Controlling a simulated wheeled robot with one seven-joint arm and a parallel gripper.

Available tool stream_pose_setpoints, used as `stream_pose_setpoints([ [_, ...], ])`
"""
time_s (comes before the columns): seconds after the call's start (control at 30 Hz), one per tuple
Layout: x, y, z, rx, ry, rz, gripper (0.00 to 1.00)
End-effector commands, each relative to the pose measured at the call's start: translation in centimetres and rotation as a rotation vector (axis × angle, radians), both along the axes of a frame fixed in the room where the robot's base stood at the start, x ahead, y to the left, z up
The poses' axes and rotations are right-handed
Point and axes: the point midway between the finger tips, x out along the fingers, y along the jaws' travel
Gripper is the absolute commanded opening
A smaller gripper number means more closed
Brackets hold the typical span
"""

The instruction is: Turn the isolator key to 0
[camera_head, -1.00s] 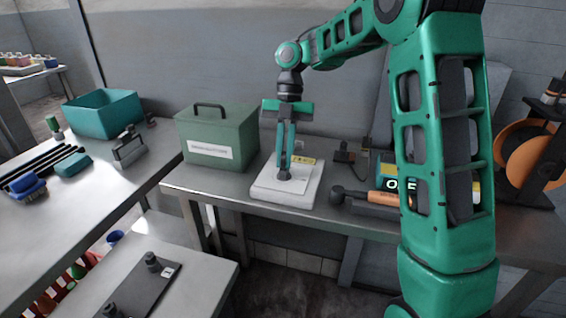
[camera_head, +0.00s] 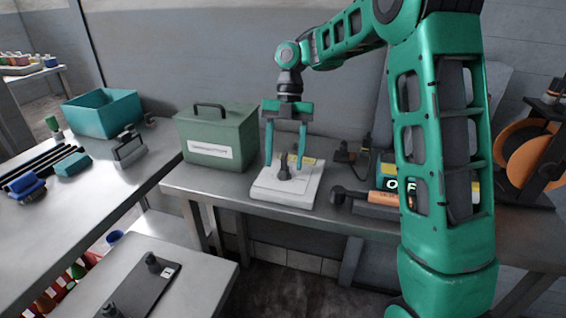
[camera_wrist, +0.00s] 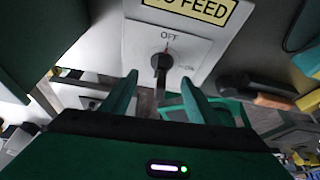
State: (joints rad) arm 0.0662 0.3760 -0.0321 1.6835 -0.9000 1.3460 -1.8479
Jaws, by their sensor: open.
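The isolator is a white box (camera_head: 262,190) lying on the steel bench, with a dark key (camera_head: 284,172) standing on its top face. In the wrist view the key (camera_wrist: 161,62) is a dark knob with a bar, below the word OFF, with ON to its right. A small red mark shows near the knob's upper edge, towards OFF. My gripper (camera_head: 284,166) is open above the box, its fingers on either side of the key and apart from it. The fingertips also show in the wrist view (camera_wrist: 158,77). A yellow FEED label (camera_wrist: 205,8) is partly cut off.
A green lidded box (camera_head: 215,140) stands left of the isolator. A dark tool with an orange handle (camera_head: 384,198) lies to the right, by a small display unit (camera_head: 386,170). An orange reel (camera_head: 528,150) stands at the far right.

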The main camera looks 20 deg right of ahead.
Motion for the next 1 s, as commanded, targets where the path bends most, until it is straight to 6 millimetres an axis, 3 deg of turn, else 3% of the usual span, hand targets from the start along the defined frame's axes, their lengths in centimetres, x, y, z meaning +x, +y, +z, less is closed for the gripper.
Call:
stream_pose_setpoints([
  [1.0, 0.0, 0.0, 3.1, 0.001, 0.001, 0.0, 0.55],
])
